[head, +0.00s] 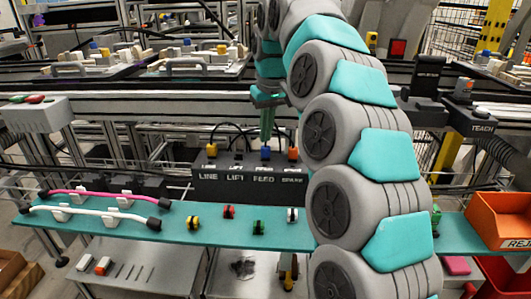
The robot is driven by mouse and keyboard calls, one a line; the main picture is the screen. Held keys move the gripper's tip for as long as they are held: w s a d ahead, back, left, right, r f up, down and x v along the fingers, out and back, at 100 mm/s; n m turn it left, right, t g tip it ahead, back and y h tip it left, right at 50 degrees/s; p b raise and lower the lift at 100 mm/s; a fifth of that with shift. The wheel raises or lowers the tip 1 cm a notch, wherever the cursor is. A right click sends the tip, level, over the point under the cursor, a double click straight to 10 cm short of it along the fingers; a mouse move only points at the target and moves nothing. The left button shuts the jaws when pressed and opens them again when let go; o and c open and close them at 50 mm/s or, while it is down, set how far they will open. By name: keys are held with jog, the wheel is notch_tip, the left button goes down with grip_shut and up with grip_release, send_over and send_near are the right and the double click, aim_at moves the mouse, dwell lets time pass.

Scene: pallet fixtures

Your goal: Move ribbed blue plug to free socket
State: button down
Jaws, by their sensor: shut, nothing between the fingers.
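A blue plug (265,153) stands on the dark socket block (222,188), above the FEED label; its ribs are too small to make out. My gripper (266,142) points down right above this plug. Its narrow teal fingers are shut and empty, and any gap to the plug is too small to judge. A yellow plug (211,150) stands above LINE and an orange plug (293,153) above the rightmost label. No coloured plug shows above LIFT; the socket opening there is not clear.
Black cables loop behind the block. A teal shelf (170,232) in front carries pink and white handled bars and several small coloured pieces. My arm hides the shelf's right middle. An orange bin (498,222) marked REJ stands at right. A grey rail runs behind.

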jog(key=shift+f+b, duration=0.4)
jog(key=shift+f, duration=0.5)
dwell(1.0)
jog(key=shift+r, duration=0.15)
jog(key=shift+r+p, duration=1.65)
jog(key=shift+r, duration=0.75)
jog(key=shift+w+r, duration=0.1)
jog(key=shift+r, duration=1)
